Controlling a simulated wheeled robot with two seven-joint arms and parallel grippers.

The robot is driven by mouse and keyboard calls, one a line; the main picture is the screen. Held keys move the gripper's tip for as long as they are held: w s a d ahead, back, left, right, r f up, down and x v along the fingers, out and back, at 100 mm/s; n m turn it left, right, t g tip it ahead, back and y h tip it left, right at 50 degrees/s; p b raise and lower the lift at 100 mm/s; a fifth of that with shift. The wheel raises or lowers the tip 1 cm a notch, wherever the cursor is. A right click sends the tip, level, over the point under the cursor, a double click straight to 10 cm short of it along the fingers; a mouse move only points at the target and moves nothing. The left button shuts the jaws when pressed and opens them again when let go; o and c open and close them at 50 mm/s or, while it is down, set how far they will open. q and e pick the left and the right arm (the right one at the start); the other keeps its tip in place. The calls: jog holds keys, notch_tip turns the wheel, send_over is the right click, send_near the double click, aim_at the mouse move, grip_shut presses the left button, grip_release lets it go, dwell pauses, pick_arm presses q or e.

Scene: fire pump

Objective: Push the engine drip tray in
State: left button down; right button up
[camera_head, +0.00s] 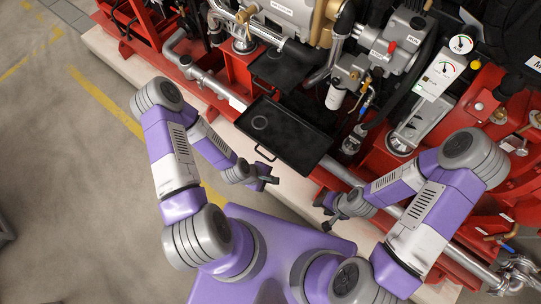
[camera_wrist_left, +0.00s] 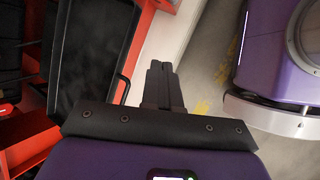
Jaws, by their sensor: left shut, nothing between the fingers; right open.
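The engine drip tray (camera_head: 292,138) is a flat black tray with a raised rim. It sticks out from the red pump frame toward me, with a thin wire handle (camera_head: 264,154) on its near edge. My left gripper (camera_head: 274,180) is shut and empty, just in front of the tray's near side and apart from the handle. In the left wrist view, its closed fingers (camera_wrist_left: 162,72) lie to the right of the tray (camera_wrist_left: 88,55) and its handle (camera_wrist_left: 124,90). My right gripper (camera_head: 322,212) is open and empty, to the right of and nearer than the tray.
A second black tray (camera_head: 284,66) sits farther back under the engine. Red frame rails and a grey pipe (camera_head: 218,88) run along the machine's front. A white filter (camera_head: 336,95) and hoses stand right of the tray. Open concrete floor (camera_head: 70,170) lies at left.

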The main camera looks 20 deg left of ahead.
pick_arm(q)
jog(key=w+a+f+n+t+y+b, duration=0.1)
jog(key=w+a+f+n+t, duration=0.2)
jog(key=n, duration=0.5)
jog(key=w+a+f+n+t+y+b, duration=0.1)
jog(key=w+a+n+t+b, duration=0.1)
jog(key=w+a+n, duration=0.45)
jog(key=shift+n, duration=0.85)
jog(key=w+d+f+b, duration=0.1)
jog(key=f, duration=0.1)
jog(key=w+d+f+b, duration=0.1)
jog(key=f, duration=0.1)
jog(key=w+d+f+b, duration=0.1)
jog(key=d+f, duration=0.1)
jog(key=shift+w+f, duration=0.2)
jog(key=shift+f, duration=0.05)
